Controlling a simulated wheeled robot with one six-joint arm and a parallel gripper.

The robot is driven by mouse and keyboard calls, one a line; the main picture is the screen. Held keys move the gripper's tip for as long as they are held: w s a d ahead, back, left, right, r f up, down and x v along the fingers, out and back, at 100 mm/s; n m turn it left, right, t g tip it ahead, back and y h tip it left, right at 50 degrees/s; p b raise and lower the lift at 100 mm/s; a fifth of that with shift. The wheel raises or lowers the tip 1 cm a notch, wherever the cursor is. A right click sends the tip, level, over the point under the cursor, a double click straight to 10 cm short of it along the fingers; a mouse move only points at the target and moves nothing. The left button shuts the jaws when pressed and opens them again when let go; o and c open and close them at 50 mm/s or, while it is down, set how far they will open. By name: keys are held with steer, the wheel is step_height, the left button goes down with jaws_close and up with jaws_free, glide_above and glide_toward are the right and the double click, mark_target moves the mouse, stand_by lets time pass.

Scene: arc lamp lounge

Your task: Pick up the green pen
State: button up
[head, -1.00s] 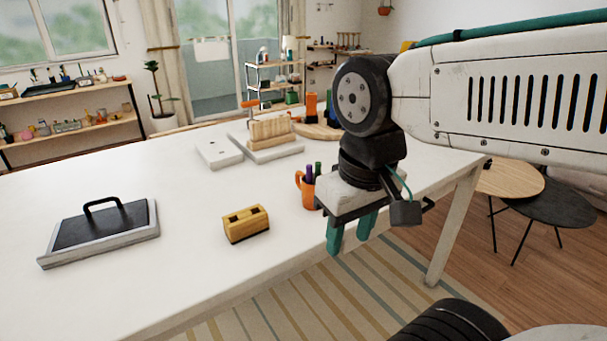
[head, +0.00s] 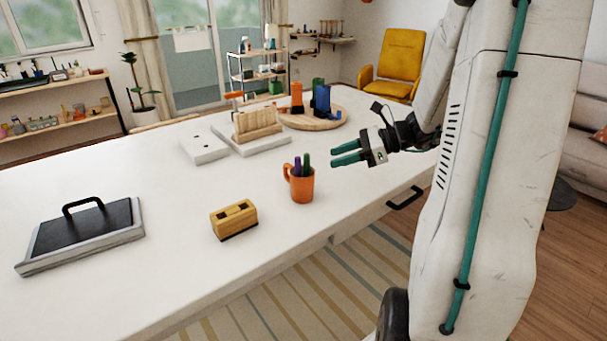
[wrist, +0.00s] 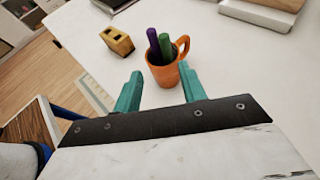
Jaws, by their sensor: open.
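The green pen (head: 306,163) stands upright in an orange mug (head: 302,188), beside a purple pen (head: 297,165). Only the pens' upper parts show above the rim. In the wrist view the green pen (wrist: 165,45) is on the right of the purple one (wrist: 153,40), and the mug (wrist: 163,75) lies beyond my fingertips. My gripper (head: 345,154) has teal fingers, apart and empty, pointing left in the head view, to the right of the mug. The fingers (wrist: 162,82) also show in the wrist view, with a gap between them and no contact with the pens.
A yellow block with slots (head: 234,220) stands left of the mug. A black-topped tray with a handle (head: 82,235) lies farther left. A wooden rack (head: 256,124) and a round board (head: 290,123) with orange, blue and green things stand behind. White tabletop around the mug is clear.

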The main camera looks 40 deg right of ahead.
mark_target(306, 175)
steer(key=x, duration=0.7)
steer(key=shift+w+d+m+t, duration=0.25)
steer(key=shift+w+m+t, duration=0.05)
steer(key=shift+w, duration=0.15)
jaws_close()
